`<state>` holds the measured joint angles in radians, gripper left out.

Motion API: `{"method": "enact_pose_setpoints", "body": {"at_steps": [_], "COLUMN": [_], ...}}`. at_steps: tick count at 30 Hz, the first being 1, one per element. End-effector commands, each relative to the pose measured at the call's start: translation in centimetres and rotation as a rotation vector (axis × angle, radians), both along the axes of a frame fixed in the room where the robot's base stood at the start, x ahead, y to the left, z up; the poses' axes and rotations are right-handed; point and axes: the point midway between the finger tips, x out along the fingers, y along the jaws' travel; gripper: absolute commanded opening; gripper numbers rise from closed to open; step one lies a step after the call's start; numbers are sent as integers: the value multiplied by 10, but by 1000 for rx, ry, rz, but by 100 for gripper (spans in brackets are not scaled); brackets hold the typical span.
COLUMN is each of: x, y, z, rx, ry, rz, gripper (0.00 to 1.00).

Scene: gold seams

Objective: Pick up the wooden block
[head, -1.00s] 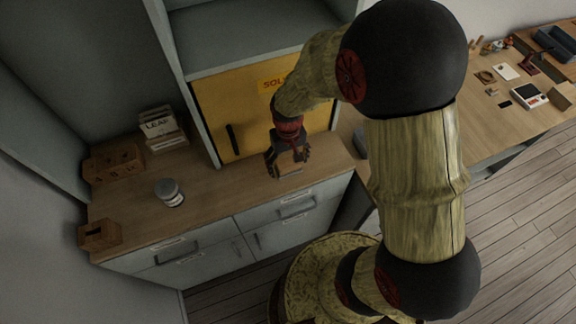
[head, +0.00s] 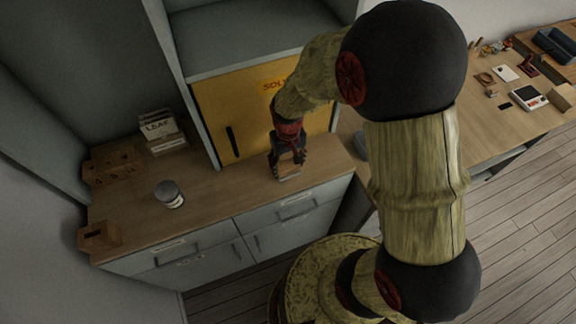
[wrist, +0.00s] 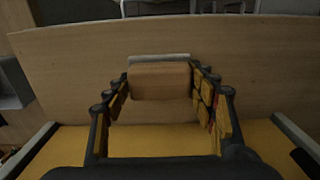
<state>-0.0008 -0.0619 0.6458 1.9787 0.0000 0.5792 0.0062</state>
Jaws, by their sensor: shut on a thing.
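The wooden block (wrist: 160,82) is a light brown box with a pale grey strip along its far edge in the wrist view. It sits between the two jointed fingers of my gripper (wrist: 160,95), which are closed against its sides. In the head view my gripper (head: 287,168) points down at the counter's right part, with the block (head: 288,174) showing at its fingertips. The block is at or very near the counter top; I cannot tell whether it touches. The fingers cover part of the block.
The wooden counter (head: 225,200) holds a grey-lidded jar (head: 169,194), white cards (head: 160,128) and wooden boxes (head: 112,164) at the left. A yellow cabinet door (head: 230,105) stands close behind my gripper. A cluttered desk (head: 490,125) is at the right. The counter's middle is clear.

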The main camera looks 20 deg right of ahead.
Motion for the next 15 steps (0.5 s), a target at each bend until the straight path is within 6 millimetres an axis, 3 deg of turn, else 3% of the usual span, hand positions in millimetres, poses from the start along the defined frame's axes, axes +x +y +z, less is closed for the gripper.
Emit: {"method": "enact_pose_setpoints", "body": {"at_steps": [5,10,15], "x": [1,1,-20], "y": [0,0,-17], "z": [9,32,65], "rx": [0,0,0], "ry": [-3,-4,-4], "rz": [0,0,-4], "gripper": [30,30,30]}}
